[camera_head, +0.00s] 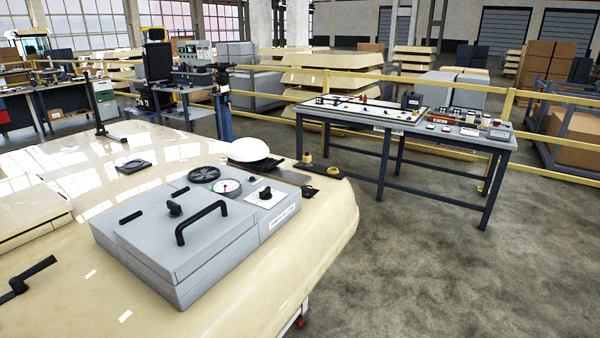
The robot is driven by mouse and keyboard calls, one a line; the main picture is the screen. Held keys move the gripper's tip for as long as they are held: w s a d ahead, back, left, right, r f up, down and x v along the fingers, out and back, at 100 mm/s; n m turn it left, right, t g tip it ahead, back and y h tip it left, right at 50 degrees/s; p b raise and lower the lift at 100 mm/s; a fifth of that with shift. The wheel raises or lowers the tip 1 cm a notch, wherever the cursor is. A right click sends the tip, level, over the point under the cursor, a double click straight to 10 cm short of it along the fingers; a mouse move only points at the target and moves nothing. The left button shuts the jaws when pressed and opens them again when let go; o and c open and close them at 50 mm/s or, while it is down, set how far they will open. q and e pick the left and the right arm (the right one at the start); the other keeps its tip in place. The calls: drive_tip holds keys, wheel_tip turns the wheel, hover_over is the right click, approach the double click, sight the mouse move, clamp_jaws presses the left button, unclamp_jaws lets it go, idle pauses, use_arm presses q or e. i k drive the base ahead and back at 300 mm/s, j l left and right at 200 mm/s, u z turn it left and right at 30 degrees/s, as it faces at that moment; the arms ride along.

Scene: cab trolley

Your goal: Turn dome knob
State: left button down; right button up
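No gripper of mine shows in this view. A grey metal box (215,255) sits on the cream surface. A white dome (248,149) on a dark base stands just behind the box. A small black knob (265,192) sits on a white plate at the box's right end. Another black knob (175,206) stands on the box lid near a black bar handle (200,222). I cannot tell for certain which of these is the dome knob. Nothing touches any of them.
A round gauge (227,187) and a black vent (204,174) lie between the lid and the dome. A yellow knob (307,158) stands to the right of the dome. A blue-legged table (400,140) stands beyond, before a yellow railing. The floor at right is clear.

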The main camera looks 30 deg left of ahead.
sight(306, 189)
drive_tip(key=i+u, duration=0.35)
drive_tip(key=i+l+u, duration=0.25)
drive_tip(key=i+u, duration=0.15)
drive_tip(key=i+l+u, duration=0.35)
drive_tip(key=i+j, duration=0.05)
drive_tip(key=i, duration=0.05)
